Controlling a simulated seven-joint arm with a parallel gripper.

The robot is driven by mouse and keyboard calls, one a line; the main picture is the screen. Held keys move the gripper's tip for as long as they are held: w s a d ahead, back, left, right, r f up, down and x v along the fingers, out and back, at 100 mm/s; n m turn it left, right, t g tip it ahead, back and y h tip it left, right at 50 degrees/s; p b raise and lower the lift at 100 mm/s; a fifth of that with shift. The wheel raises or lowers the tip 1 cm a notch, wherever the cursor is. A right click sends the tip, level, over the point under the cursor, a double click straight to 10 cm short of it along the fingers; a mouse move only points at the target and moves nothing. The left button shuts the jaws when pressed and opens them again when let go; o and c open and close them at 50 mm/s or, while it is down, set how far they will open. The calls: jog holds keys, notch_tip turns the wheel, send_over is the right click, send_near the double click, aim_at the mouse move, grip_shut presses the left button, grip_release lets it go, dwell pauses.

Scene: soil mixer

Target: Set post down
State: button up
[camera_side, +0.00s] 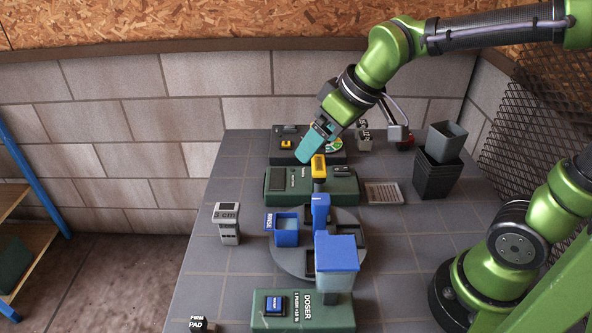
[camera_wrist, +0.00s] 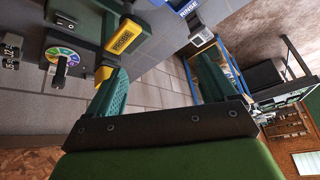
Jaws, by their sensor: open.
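A short post with a yellow top (camera_side: 319,167) stands upright by the front edge of the long green unit, behind the turntable. Its yellow labelled top (camera_wrist: 123,38) also shows in the wrist view, beyond my left finger. My gripper (camera_side: 308,149) is above and behind this post in the side view, tilted down to the left. Its teal fingers (camera_wrist: 150,95) are apart, with nothing seen between them. A gap shows between the fingers and the post in the side view.
The grey turntable (camera_side: 284,262) carries blue containers, with the doser (camera_side: 303,310) in front. A grey meter (camera_side: 228,223) stands at left. The back unit has a coloured dial (camera_wrist: 62,58). The table's left strip is mostly clear.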

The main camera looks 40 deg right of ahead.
jog(key=s+d+m+t, duration=0.1)
jog(key=s+d+m, duration=0.4)
jog(key=s, duration=0.4)
jog(key=shift+s+r+m+t, duration=0.25)
jog(key=shift+r+m+t, duration=0.1)
jog(key=shift+m, duration=0.15)
dwell(0.4)
